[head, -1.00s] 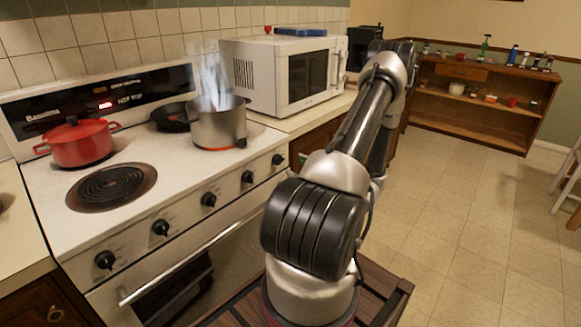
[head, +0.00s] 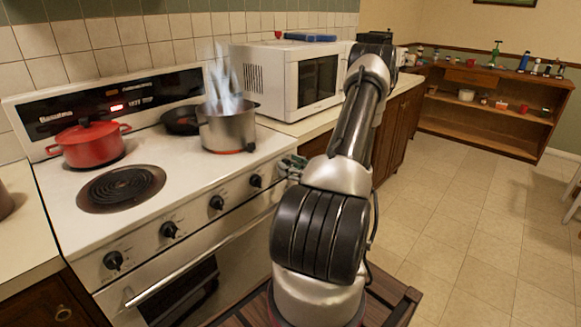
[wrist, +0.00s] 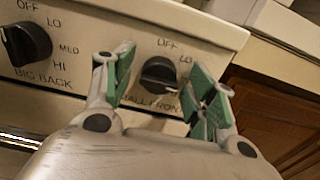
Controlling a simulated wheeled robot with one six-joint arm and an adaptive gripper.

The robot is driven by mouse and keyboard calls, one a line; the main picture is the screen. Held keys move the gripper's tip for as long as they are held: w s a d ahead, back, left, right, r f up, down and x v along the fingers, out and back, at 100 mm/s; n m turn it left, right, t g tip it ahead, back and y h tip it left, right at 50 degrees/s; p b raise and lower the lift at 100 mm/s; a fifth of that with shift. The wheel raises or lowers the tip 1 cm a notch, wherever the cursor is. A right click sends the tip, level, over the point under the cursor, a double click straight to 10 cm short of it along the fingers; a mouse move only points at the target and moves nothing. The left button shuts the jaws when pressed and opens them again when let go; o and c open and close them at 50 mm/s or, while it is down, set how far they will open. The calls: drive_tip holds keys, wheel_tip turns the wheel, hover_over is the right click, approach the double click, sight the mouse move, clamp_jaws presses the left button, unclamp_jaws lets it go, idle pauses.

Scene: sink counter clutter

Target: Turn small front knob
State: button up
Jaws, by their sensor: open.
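The small front knob (wrist: 159,75) is black and round on the stove's pale front panel, with OFF and LO printed beside it. Its "small front" label is partly covered by my fingers. In the wrist view my gripper (wrist: 165,80) is open, with one green-padded finger on each side of the knob. Gaps show between the pads and the knob, so they look apart from it. In the head view my gripper (head: 292,165) is at the right end of the stove's knob row, and the knob there is hidden behind it.
The big back knob (wrist: 26,44) is left of my gripper. A steaming metal pot (head: 227,130) stands on a back burner, near a dark pan (head: 181,120). A red pot (head: 90,144) is at the left. A white microwave (head: 290,80) sits on the counter right of the stove.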

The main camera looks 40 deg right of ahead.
drive_tip(key=c, duration=1)
drive_tip(key=shift+n, duration=0.6)
drive_tip(key=o, duration=1)
drive_tip(key=s, duration=1.2)
drive_tip(key=shift+d, duration=0.45)
